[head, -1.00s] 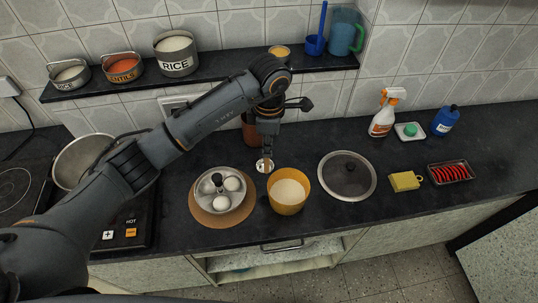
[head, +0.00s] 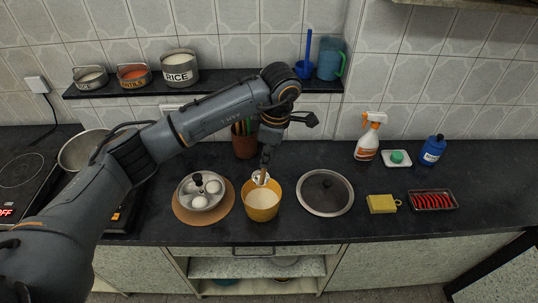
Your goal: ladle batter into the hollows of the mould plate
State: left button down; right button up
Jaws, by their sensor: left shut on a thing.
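The mould plate (head: 184,198) is a round steel plate with a dark central knob, on a brown round board. Some of its hollows look filled with white. The yellow bowl (head: 262,213) to its right holds pale batter (head: 262,198). My left gripper (head: 267,150) is shut on the ladle (head: 261,177), whose small head hangs at the back rim of the bowl. Whether the head is touching the bowl or has batter in it, I cannot tell. My right gripper is out of view.
A spray bottle (head: 368,138) stands behind. A utensil pot (head: 244,143) is behind my gripper.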

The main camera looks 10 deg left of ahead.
pick_arm(q)
jog(key=shift+s+d+f, duration=0.1)
jog(key=shift+d+f, duration=0.15)
jog(key=shift+f, duration=0.15)
notch_tip(320, 180, down, 12)
jog(key=b, duration=1)
jog(key=shift+f, duration=0.25)
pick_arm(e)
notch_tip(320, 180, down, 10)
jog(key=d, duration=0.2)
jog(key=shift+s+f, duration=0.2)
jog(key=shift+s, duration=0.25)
pick_arm(q)
jog(key=shift+a+r, duration=0.1)
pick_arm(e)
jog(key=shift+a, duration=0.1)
